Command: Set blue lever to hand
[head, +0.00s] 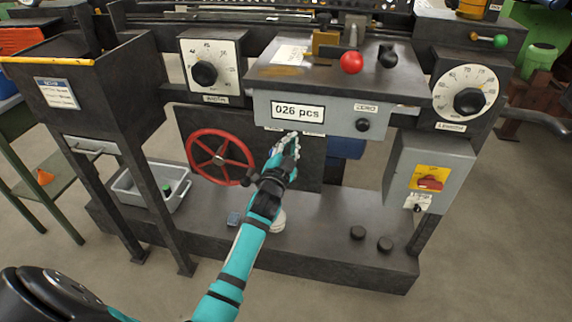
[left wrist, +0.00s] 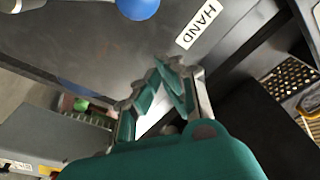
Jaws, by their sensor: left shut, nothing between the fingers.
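The blue lever's round knob (left wrist: 138,8) shows at the top edge of the left wrist view, partly cut off. A white label reading HAND (left wrist: 199,24) is on the dark panel to the right of the knob. My left gripper (left wrist: 168,68) is shut and empty, its fingertips below the knob and label in that view, apart from the knob. In the head view my left gripper (head: 289,142) is under the grey counter box, in front of the dark panel. It hides the lever there. My right gripper is in neither view.
A red handwheel (head: 220,157) is just left of my left gripper. The grey counter box (head: 345,113) overhangs above it. A grey switch box (head: 432,170) stands at the right and a grey tray (head: 150,188) at the lower left.

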